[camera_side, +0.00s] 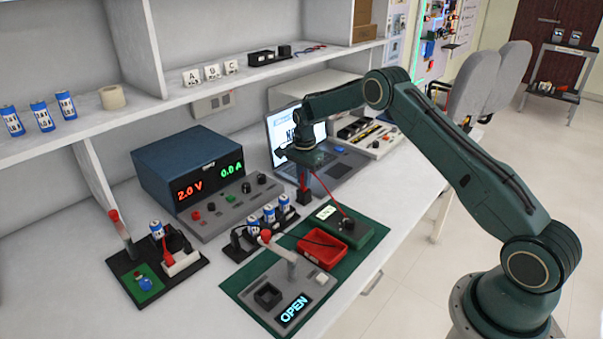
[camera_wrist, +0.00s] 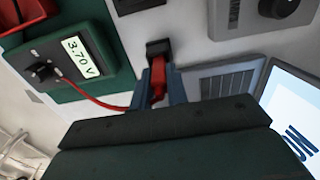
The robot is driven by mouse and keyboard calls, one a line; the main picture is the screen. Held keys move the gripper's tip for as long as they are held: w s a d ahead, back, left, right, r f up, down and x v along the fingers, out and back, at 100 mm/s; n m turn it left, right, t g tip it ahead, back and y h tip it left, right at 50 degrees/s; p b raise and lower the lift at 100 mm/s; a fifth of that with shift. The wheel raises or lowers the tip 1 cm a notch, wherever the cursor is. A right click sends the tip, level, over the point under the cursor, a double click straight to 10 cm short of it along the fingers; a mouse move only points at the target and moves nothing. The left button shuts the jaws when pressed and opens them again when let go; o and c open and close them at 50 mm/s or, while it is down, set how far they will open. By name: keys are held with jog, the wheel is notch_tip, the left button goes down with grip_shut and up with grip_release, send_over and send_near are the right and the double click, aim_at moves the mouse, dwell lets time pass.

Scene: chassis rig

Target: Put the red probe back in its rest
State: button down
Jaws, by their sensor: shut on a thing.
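The red probe (camera_wrist: 158,80) is between the two fingers of my gripper (camera_wrist: 160,88), which is shut on it. In the side view my gripper (camera_side: 305,168) points down, with the red probe (camera_side: 304,181) below it. A small black block (camera_wrist: 158,48), which looks like the rest, is at the probe's far end in the wrist view. It also shows under the probe in the side view (camera_side: 304,197). I cannot tell whether the probe is seated in it. A red lead runs from the probe to the green meter (camera_wrist: 68,62), which reads 3.70 V.
A laptop (camera_side: 345,165) is behind my gripper. A power supply (camera_side: 195,165) stands to the left. A fixture with an OPEN display (camera_side: 293,310) is in front.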

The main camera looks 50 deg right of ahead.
jog(key=shift+f, duration=0.4)
jog(key=c, duration=1.3)
grip_release()
jog(key=shift+r, duration=0.1)
notch_tip(320, 180, up, 14)
jog(key=shift+f, duration=0.2)
